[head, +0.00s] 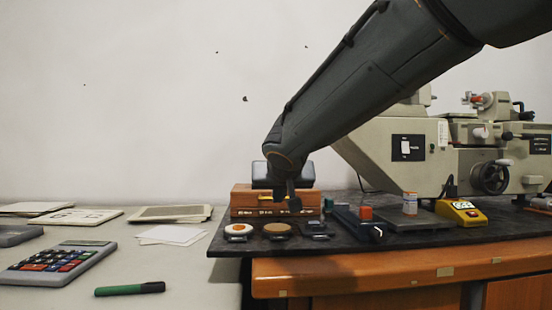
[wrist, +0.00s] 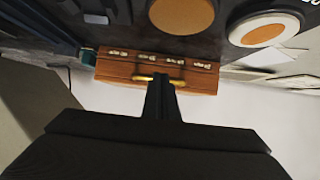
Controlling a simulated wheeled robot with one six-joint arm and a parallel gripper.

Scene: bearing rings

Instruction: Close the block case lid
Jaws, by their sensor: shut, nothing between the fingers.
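The block case (head: 245,197) is an orange-brown wooden box near the back left of the dark bench mat. Small pale labels run along its front, with a brass handle (head: 264,197) above them. A dark padded piece (head: 262,182) shows above the box; I cannot tell whether it is part of the lid, nor how far the lid stands open. My gripper (head: 288,206) is shut and empty, in front of the case and hiding part of it. In the wrist view the case (wrist: 112,66) appears upside down, with my gripper (wrist: 160,82) overlapping the handle; contact is unclear.
A white-rimmed round dish (head: 238,229) and a brown-topped one (head: 277,230) sit in front of the case. The wall side at left is open above the papers.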

